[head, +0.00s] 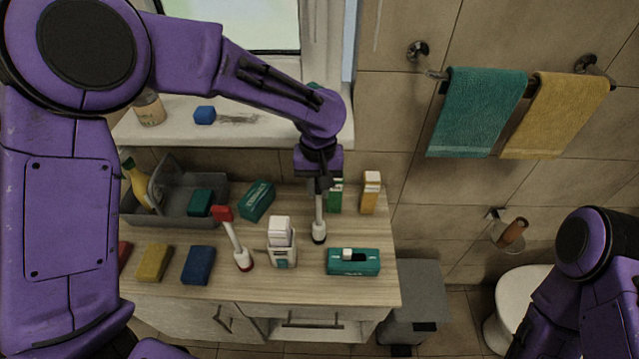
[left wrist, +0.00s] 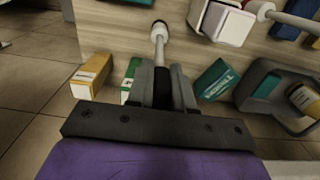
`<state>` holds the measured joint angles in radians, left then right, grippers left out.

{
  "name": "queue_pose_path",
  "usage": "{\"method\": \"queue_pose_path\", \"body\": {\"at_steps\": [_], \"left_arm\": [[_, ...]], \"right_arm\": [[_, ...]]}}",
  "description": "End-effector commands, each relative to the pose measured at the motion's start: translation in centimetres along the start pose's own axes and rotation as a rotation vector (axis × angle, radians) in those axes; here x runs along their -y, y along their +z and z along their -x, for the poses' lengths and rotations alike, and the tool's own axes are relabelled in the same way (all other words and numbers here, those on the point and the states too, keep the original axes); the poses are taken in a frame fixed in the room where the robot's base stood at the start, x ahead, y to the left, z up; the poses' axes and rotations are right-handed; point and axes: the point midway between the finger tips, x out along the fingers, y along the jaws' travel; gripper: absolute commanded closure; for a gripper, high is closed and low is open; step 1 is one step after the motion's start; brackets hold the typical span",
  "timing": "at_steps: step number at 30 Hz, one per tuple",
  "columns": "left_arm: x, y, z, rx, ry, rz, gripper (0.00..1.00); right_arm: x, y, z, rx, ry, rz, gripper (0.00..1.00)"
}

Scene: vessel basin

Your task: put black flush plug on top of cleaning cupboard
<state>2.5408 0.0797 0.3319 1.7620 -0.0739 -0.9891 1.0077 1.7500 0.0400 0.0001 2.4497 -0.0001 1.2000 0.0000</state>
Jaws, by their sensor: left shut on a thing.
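My left gripper (head: 319,184) points down over the right part of the wooden cupboard top (head: 300,295), shut on the black flush plug. The plug's white shaft (head: 319,208) and white-and-dark foot show below the fingers; its upper part is mostly hidden. In the left wrist view the plug (left wrist: 160,42) runs out from between the fingers, with its dark handle partly visible there. It looks upright. I cannot tell whether its foot touches the top or hangs just above it. My right arm shows at lower right, but its gripper is out of view.
A similar red-topped plug (head: 234,240), a white bottle (head: 281,240), a teal box (head: 353,262), an orange-white carton (head: 371,192) and sponges crowd the top. A grey caddy (head: 180,200) stands at left. A grey bin (head: 420,290) stands right of the cupboard.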

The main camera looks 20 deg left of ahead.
Motion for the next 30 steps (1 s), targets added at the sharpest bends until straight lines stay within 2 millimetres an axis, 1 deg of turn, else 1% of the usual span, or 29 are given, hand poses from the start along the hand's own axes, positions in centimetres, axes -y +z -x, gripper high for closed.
{"method": "queue_pose_path", "body": {"at_steps": [1,3,11,14,17,21,24,27,30], "left_arm": [[0.0,0.0,0.0,0.000,0.000,-0.001,0.73],[-0.1,0.0,0.0,0.000,0.000,-0.001,0.54],[0.0,0.0,0.1,-0.001,0.000,0.000,0.54],[0.0,-0.1,0.7,-0.003,0.000,-0.001,0.54],[-0.1,-0.1,2.5,-0.006,0.002,-0.001,0.54],[-0.1,-0.1,6.2,-0.007,0.002,-0.001,0.54],[-0.1,-0.1,8.7,-0.006,0.001,-0.001,0.54],[-0.1,0.0,10.6,-0.003,0.001,-0.001,0.54],[0.0,0.0,11.7,-0.002,0.001,0.000,0.54]], "right_arm": [[0.0,0.0,0.0,0.000,0.000,0.000,0.57],[0.0,0.0,0.0,0.000,0.000,0.000,0.57],[0.0,0.0,0.0,0.000,0.000,0.000,0.57],[0.0,0.1,-0.3,0.000,0.000,0.000,0.57],[0.1,0.4,-0.9,0.000,0.000,0.000,0.57],[0.1,0.7,-1.6,0.000,0.000,0.000,0.57],[0.2,0.8,-1.9,0.000,0.000,0.000,0.57],[0.2,0.8,-2.0,0.000,0.000,0.000,0.57],[0.2,0.9,-2.1,0.000,0.000,0.000,0.57]]}}
